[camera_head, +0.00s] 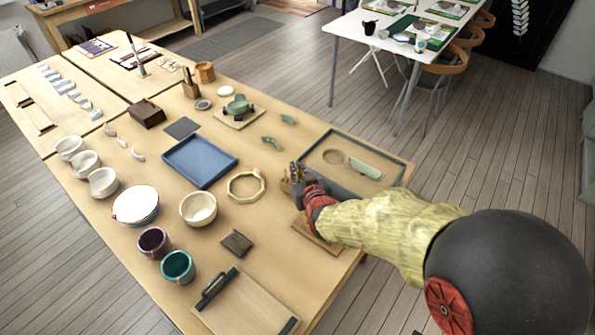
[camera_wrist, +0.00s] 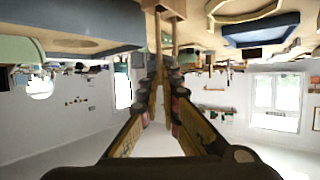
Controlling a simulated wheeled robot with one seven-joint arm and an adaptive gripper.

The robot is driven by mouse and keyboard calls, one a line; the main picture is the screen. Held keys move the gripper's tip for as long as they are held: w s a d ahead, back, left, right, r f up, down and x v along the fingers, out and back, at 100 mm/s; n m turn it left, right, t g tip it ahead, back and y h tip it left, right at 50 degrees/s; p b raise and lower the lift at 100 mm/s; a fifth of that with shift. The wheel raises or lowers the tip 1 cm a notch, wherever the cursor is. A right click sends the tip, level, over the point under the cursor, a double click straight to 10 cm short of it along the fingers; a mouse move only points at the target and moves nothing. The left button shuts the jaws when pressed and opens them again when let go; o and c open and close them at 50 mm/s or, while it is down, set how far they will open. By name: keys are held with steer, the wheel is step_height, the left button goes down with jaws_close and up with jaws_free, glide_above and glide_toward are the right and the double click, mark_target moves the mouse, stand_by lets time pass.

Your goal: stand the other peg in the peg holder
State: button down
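My gripper (camera_head: 297,180) is low over the near right part of the long table. In the wrist view my gripper (camera_wrist: 166,75) has its dark fingertips closed around a slim tan peg (camera_wrist: 159,50). The wooden peg holder (camera_wrist: 165,7) shows at the top edge of the wrist view, and in the head view (camera_head: 286,187) it is partly hidden by my gripper. The held peg reaches to the holder; I cannot tell whether it is seated. A second slim peg (camera_wrist: 176,40) stands at the holder just right of it, close to the right fingertip.
A grey-rimmed tray (camera_head: 393,180) with a green piece and a round piece lies right behind my gripper. A wooden ring (camera_head: 234,196) and a blue tray (camera_head: 185,166) lie to the left. A brown board (camera_head: 312,236) is under my arm, near the table edge.

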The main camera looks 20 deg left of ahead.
steer(key=shift+f+b, duration=2.05)
steer(key=shift+f, duration=0.1)
stand_by(1.9)
steer(key=c, duration=2)
jaws_free()
steer(key=o, duration=0.3)
steer(key=shift+o, duration=1.1)
steer(key=shift+r, duration=0.15)
steer(key=shift+r+p, duration=1.5)
steer(key=shift+r, duration=1.4)
